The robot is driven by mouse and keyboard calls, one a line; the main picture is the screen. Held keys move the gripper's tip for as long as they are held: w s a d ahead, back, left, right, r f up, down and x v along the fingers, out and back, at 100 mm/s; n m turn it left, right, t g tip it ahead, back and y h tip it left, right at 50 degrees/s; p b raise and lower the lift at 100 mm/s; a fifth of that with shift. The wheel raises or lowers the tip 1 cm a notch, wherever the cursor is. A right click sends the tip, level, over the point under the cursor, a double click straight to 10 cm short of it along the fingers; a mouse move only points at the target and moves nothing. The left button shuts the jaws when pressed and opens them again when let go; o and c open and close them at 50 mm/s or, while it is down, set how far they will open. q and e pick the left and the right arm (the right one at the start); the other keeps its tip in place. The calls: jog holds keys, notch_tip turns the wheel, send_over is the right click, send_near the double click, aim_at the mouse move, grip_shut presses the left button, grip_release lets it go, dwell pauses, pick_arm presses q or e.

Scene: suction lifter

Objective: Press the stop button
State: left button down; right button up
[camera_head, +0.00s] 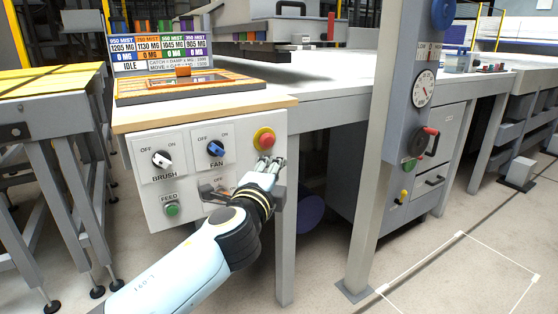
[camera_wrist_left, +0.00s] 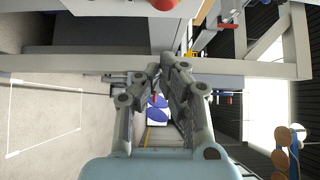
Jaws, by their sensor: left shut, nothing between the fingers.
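The stop button is a red mushroom cap (camera_head: 265,138) on a yellow base, at the upper right of the white control panel (camera_head: 236,134) in the head view. A red round shape, likely this button (camera_wrist_left: 163,4), is cut off at the top edge of the left wrist view. My left gripper (camera_head: 270,162) is shut and empty, with its fingertips just below the button in the head view. I cannot tell how far they are from the panel. In the left wrist view the fingers (camera_wrist_left: 160,72) point toward a grey frame bar. My right gripper is not in view.
The panel also has a brush knob (camera_head: 162,159), a fan knob (camera_head: 215,148) and a green feed button (camera_head: 171,209). My left arm partly covers another switch. A grey post (camera_head: 372,190) with a gauge stands to the right, with open floor in front.

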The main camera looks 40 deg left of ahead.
pick_arm(q)
jog(key=v, duration=0.3)
dwell(0.5)
jog(key=s+f+n+g+h, duration=0.1)
jog(key=s+f+g, duration=0.35)
jog(key=f, duration=0.75)
jog(key=s+f+n+g+h, duration=0.1)
jog(key=s+f+n+g, duration=0.1)
jog(key=s+f, duration=0.8)
jog(key=s+f+n+g+h, duration=0.1)
jog(key=s+f+g, duration=0.2)
jog(key=f, duration=1.2)
jog(key=s+d+f+n+g+h, duration=0.1)
jog(key=s+f, duration=0.4)
jog(key=s, duration=0.5)
jog(key=s+d+f+n+g+h, duration=0.1)
jog(key=s+f+n+g, duration=0.2)
jog(key=s, duration=0.8)
jog(key=s+d+f+n+g+h, duration=0.1)
jog(key=s+f+n, duration=0.4)
jog(key=s, duration=0.6)
notch_tip(320, 180, down, 2)
jog(key=shift+f+g, duration=0.15)
jog(key=shift+g, duration=0.7)
jog(key=shift+s, duration=0.15)
